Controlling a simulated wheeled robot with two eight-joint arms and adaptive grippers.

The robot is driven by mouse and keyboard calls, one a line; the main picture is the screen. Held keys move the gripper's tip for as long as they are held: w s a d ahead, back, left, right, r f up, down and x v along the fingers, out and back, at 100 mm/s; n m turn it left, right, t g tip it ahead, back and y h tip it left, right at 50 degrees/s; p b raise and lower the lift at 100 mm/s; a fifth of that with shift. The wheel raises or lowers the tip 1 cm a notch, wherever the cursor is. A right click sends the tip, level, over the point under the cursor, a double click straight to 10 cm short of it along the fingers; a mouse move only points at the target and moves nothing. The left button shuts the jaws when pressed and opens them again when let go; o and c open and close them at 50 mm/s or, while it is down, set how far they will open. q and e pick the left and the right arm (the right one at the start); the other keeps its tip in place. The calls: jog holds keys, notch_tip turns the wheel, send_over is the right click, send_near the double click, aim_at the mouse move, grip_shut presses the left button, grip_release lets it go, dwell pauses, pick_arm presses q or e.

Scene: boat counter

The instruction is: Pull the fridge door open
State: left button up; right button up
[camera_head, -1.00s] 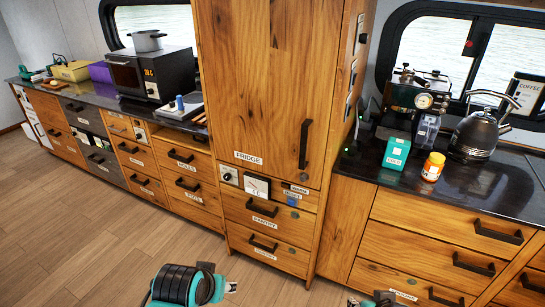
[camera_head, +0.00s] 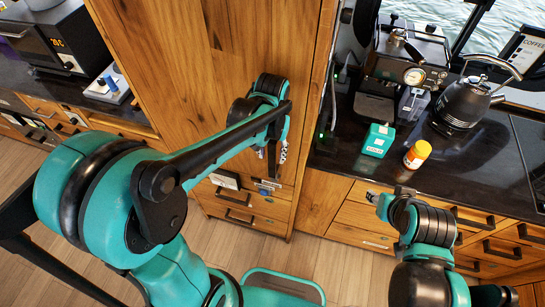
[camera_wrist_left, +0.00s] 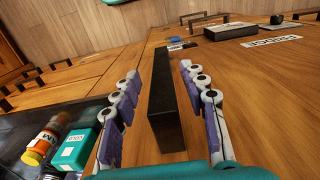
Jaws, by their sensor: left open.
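The tall wooden fridge door (camera_head: 185,60) fills the middle of the head view and appears closed. Its upright black handle (camera_wrist_left: 163,105) shows in the left wrist view, standing between my left gripper's two fingers (camera_wrist_left: 159,80). Those fingers are open, one on each side of the handle, with a visible gap on both sides. In the head view my left arm crosses the door and hides the handle; the left gripper (camera_head: 273,155) points down there, partly hidden. My right gripper (camera_head: 378,200) is small at the counter front, and its fingers cannot be made out.
Right of the fridge, the dark counter (camera_head: 345,155) holds a teal box (camera_head: 378,140), an orange jar (camera_head: 417,154), a coffee machine (camera_head: 405,65) and a kettle (camera_head: 465,102). Drawers with black handles (camera_head: 240,200) sit below the door. Open wooden floor (camera_head: 340,270) lies in front.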

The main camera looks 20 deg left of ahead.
aim_at(271, 161)
pick_arm(q)
notch_tip(271, 161, down, 5)
jog(key=shift+w+a+r+b, duration=0.1)
jog(key=shift+r+b, duration=0.05)
jog(key=shift+b, duration=0.2)
grip_shut()
